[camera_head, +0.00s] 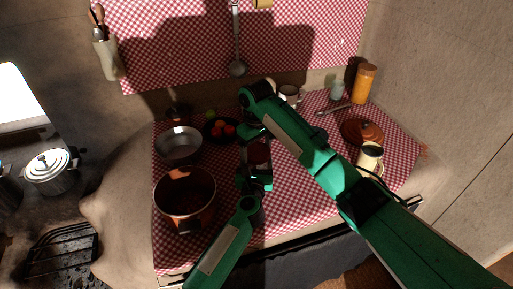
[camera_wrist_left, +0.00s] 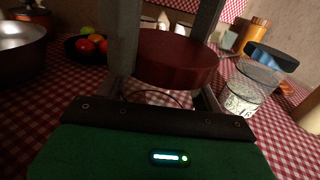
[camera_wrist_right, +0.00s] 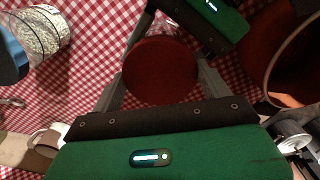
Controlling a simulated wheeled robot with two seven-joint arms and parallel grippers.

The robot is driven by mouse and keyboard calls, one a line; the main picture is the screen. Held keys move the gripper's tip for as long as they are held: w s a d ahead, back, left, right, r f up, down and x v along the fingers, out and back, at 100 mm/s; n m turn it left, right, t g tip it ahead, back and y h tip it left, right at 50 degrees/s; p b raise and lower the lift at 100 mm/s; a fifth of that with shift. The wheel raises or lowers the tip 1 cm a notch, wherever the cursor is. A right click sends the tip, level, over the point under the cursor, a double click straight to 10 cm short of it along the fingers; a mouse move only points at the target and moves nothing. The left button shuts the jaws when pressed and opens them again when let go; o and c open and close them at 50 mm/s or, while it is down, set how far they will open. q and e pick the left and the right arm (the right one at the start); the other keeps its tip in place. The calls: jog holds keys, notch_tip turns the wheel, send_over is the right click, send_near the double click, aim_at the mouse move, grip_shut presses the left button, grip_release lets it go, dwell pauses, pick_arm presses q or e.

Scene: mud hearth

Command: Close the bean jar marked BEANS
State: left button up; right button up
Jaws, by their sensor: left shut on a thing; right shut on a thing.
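A thick dark red round lid (camera_head: 258,153) is at the middle of the checked cloth. It shows between the fingers in the left wrist view (camera_wrist_left: 175,60) and from above in the right wrist view (camera_wrist_right: 160,70). Clear glass seems to show below it. My left gripper (camera_head: 256,180) is shut at the lower part of this jar. My right gripper (camera_head: 257,138) comes from above and is shut around the lid. A glass jar with pale contents and a blue lid (camera_wrist_left: 243,85) stands to the right, also in the right wrist view (camera_wrist_right: 40,32). I cannot read BEANS on either jar.
A red-brown pot (camera_head: 186,222) and a metal bowl (camera_head: 180,146) stand at left. A dark bowl of fruit (camera_head: 208,136) is behind. My right arm covers much cloth.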

jog(key=o, duration=1.1)
notch_tip(320, 180, up, 12)
jog(key=shift+r, duration=0.1)
pick_arm(q)
jog(key=o, duration=2)
jog(key=s, duration=0.9)
jog(key=s+a+b, duration=0.1)
jog(key=s, duration=0.3)
jog(key=shift+s, duration=0.4)
pick_arm(e)
jog(key=shift+f, duration=0.6)
pick_arm(q)
jog(key=shift+f, duration=0.1)
pick_arm(e)
jog(key=shift+s, duration=0.1)
